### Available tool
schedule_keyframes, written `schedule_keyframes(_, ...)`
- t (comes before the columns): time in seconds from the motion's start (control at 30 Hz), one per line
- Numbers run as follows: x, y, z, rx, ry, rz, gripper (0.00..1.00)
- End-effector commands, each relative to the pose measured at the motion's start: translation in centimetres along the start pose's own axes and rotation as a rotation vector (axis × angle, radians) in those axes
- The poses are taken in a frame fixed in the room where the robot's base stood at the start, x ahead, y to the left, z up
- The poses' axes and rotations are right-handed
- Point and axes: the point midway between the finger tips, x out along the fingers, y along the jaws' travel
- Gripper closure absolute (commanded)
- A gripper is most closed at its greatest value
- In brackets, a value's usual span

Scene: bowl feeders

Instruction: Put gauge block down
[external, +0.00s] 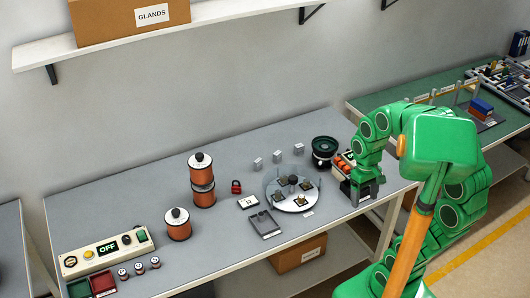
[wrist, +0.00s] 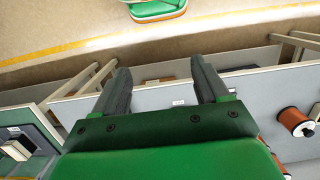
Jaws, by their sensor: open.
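My gripper (external: 359,198) is over the right end of the grey bench, by the front edge. In the wrist view its two dark fingers (wrist: 160,66) are spread apart with nothing between them. I cannot tell for certain which thing is the gauge block. Three small grey blocks stand in a row at the back of the bench: a left one (external: 258,164), a middle one (external: 277,157) and a right one (external: 299,149). They are apart from my gripper.
A round glass-walled plate (external: 299,204) with small parts stands left of my gripper. A dark bowl feeder (external: 323,148) and a tray of orange-topped items (external: 342,165) are close behind.

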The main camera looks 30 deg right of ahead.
Motion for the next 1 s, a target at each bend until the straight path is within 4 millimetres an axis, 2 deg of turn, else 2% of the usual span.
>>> schedule_keyframes(0.03, 0.2, 0.6, 1.4, 0.016, 0.017, 0.023, 0.26)
schedule_keyframes(0.1, 0.8, 0.6, 2.6, 0.020, 0.022, 0.027, 0.26)
schedule_keyframes(0.3, 2.5, 0.6, 5.0, 0.024, 0.012, 0.028, 0.26)
schedule_keyframes(1.0, 2.7, 0.5, 5.3, 0.020, 0.011, 0.025, 0.26)
